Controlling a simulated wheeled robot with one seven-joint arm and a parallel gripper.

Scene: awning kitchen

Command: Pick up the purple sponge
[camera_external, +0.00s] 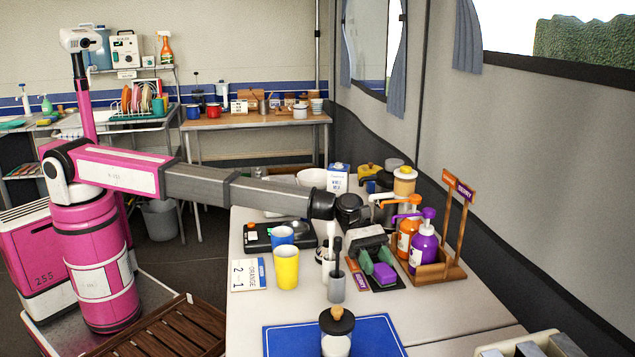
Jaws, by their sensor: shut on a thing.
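The purple sponge (384,273) is a small block at the black holder on the white table, close to the orange and purple bottles. My arm reaches in from the left, and my gripper (374,262) points down at the sponge from behind it. The jaws are shut on the purple sponge, though the hand and a green piece (363,262) beside it hide part of the grip. The sponge is at or just above the black holder (388,283); I cannot tell whether it touches.
An orange pump bottle (408,240) and a purple pump bottle (424,250) stand in a wooden rack close on the right. A grey cup (337,286) with a brush, a yellow cup (286,268) and a blue cup (282,236) stand left. A blue mat (290,341) lies in front.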

